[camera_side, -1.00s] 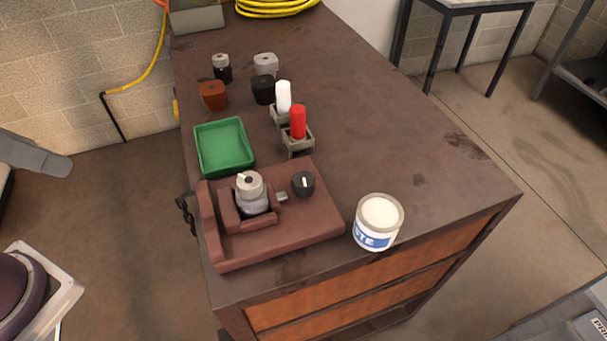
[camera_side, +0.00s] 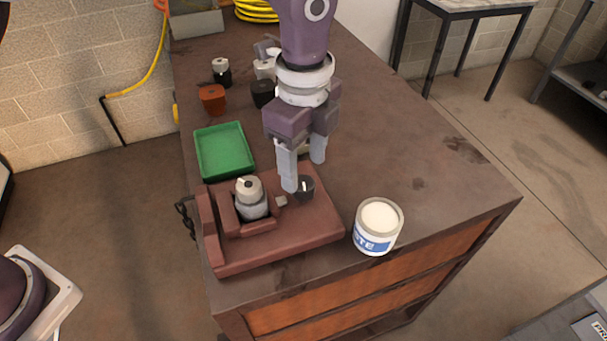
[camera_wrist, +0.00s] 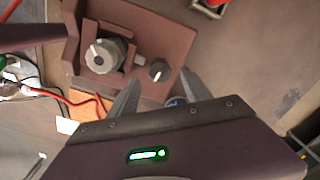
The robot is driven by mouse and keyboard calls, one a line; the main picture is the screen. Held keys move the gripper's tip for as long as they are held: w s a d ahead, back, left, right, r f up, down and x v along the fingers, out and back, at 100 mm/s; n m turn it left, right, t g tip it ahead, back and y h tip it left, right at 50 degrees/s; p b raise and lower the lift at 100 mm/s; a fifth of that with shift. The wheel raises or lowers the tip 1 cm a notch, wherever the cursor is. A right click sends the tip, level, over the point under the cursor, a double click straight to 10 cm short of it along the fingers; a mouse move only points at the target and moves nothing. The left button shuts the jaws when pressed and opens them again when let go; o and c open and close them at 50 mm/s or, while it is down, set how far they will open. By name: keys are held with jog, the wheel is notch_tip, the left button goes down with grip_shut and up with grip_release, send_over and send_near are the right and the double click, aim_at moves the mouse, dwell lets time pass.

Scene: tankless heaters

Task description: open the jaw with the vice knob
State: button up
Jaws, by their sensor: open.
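The vice (camera_side: 290,232) is a brown block at the near end of the bench. A grey round part with a lighter top (camera_side: 250,197) sits upright between its jaws. The black vice knob (camera_side: 305,190), with a white mark, is on the vice's right side, partly hidden by a finger. My gripper (camera_side: 304,174) points down at the knob, open and empty. In the wrist view the knob (camera_wrist: 158,69) lies just beyond and between the spread fingertips (camera_wrist: 162,83). Contact between fingers and knob cannot be told.
A green tray (camera_side: 203,162) lies behind the vice. A white paste tub (camera_side: 377,228) stands to its right, near the bench edge. An orange-brown part (camera_side: 211,96) and a black-and-silver part (camera_side: 221,72) stand farther back. The bench right of my gripper is clear.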

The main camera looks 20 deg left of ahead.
aim_at(304, 183)
notch_tip(304, 183, down, 4)
jog(key=shift+r, duration=0.1)
jog(key=shift+c, duration=0.3)
grip_shut()
